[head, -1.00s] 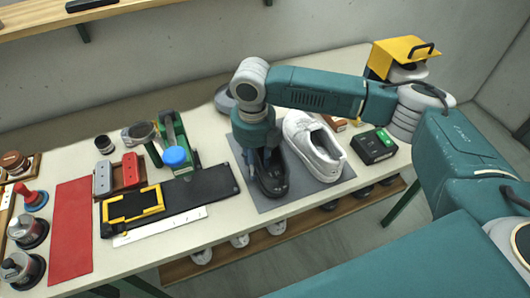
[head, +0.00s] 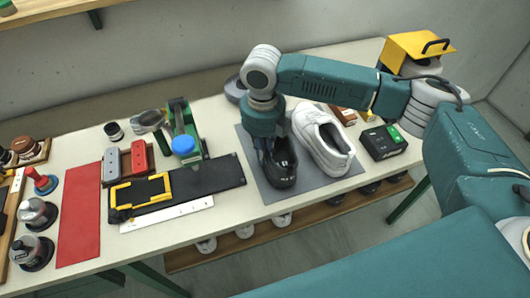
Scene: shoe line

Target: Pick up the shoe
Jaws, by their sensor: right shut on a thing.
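A black shoe (head: 282,176) and a white shoe (head: 325,142) stand side by side on a grey mat (head: 259,176) at the right of the bench. My right gripper (head: 270,152) points down at the black shoe and is shut on it. The fingers are partly hidden by the wrist and the dark shoe. Whether the shoe's sole is clear of the mat cannot be told. The white shoe is beside it, to the right. My left gripper is not in view.
A dark box with a green button (head: 385,142) sits right of the shoes. Left are a black board (head: 210,177), a green tool with a blue knob (head: 184,146), a red mat (head: 79,217) and several round containers. More shoes rest on the shelf below.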

